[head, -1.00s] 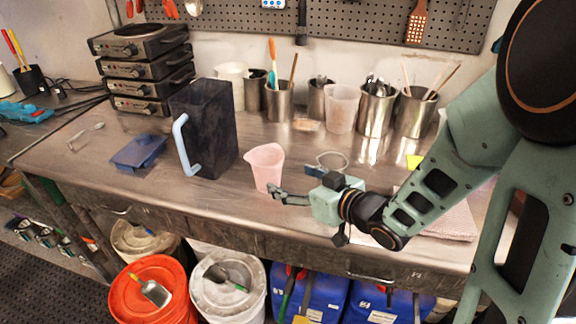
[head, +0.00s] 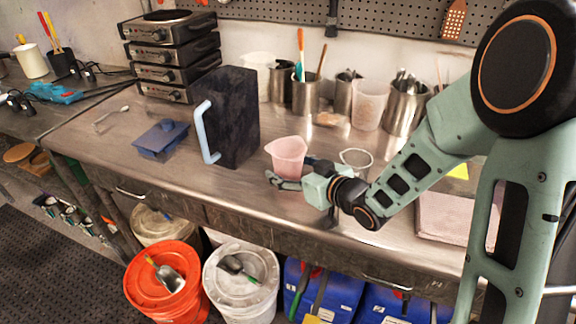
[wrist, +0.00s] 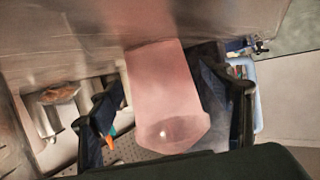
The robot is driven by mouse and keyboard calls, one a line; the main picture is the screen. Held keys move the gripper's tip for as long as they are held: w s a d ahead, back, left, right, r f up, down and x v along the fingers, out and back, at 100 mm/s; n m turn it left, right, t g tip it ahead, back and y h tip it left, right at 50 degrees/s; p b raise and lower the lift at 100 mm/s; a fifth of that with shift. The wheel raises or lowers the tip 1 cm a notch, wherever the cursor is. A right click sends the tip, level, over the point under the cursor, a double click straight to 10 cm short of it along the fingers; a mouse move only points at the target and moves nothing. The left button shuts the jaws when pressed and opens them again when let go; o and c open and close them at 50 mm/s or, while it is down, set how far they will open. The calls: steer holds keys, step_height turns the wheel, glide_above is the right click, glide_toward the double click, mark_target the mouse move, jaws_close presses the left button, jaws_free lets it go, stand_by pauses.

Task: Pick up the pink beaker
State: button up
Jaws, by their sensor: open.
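The pink beaker (head: 287,157) stands upright on the metal bench near its front edge, right of the dark pitcher. My gripper (head: 285,180) is low beside the beaker, reaching in from the right. In the wrist view the beaker (wrist: 168,95) lies between the two dark fingers (wrist: 168,110), one on each side of it. The fingers are open, and I cannot tell whether either one touches the beaker. The beaker's lower right side is partly hidden by my gripper in the head view.
A dark pitcher (head: 231,118) with a light blue handle stands left of the beaker. Metal pots (head: 305,95) and a translucent beaker (head: 369,104) stand behind. A wire ring (head: 356,158) is just right. Buckets are below.

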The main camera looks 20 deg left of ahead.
steer(key=shift+w+a+f, duration=0.25)
steer(key=shift+w+a, duration=0.15)
steer(key=shift+a, duration=0.1)
steer(key=c, duration=1.3)
steer(key=shift+c, duration=0.2)
steer(key=shift+r, duration=0.2)
